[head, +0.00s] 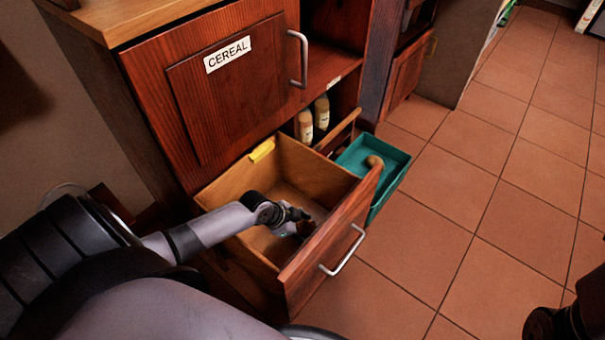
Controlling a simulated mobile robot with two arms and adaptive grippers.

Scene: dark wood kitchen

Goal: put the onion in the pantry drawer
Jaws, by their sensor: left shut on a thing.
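The wooden drawer (318,172) is pulled open under the cereal cupboard, its red-brown front standing out over the floor. My left gripper (300,224) reaches down inside it. The gripper is shut on a small dark reddish-brown thing, which I take to be the onion (306,229). The fingers and the drawer's shadow partly hide it, and I cannot tell whether it touches the drawer floor. My right gripper is not clearly seen; only a dark part of my right arm shows at the bottom right corner.
A teal open drawer (400,158) with a brown round thing (374,161) in it is beside the wooden drawer. Two pale bottles (306,126) stand on the shelf behind. A yellow item (262,150) is at the drawer's back rim. Tiled floor (480,200) on the right is clear.

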